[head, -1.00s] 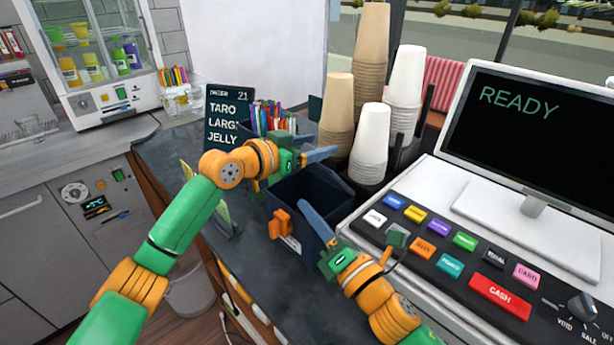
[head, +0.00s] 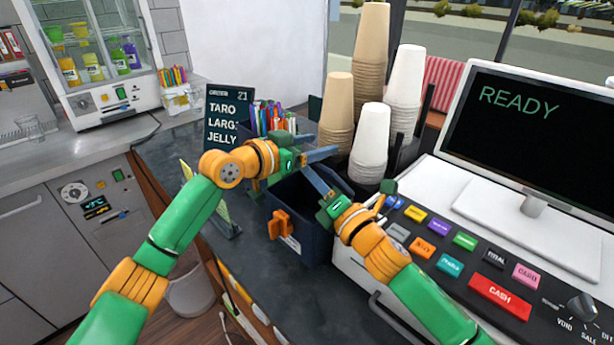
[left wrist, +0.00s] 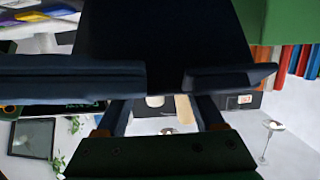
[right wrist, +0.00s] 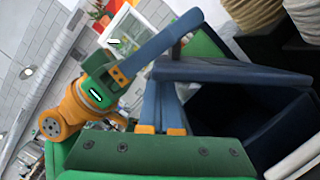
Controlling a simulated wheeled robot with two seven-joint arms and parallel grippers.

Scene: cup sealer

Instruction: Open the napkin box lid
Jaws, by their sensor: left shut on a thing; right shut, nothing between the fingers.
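The dark blue napkin box (head: 318,245) stands on the dark counter, with an orange piece (head: 280,225) on its front. Its dark interior (right wrist: 235,112) shows in the right wrist view. My left gripper (head: 315,148) is above the box's far side, its two fingers a little apart on a dark part that looks like the lid; the contact is hidden. A dark panel fills the middle of the left wrist view (left wrist: 165,30). My right gripper (head: 314,178) is shut and empty, its tips over the box opening, close to a blue panel edge (right wrist: 235,72) in the right wrist view.
Cup stacks (head: 368,140) stand behind the box. The cash register (head: 470,240) is close on its right. A pen holder (head: 275,120) and an order sign (head: 228,120) stand behind my left gripper.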

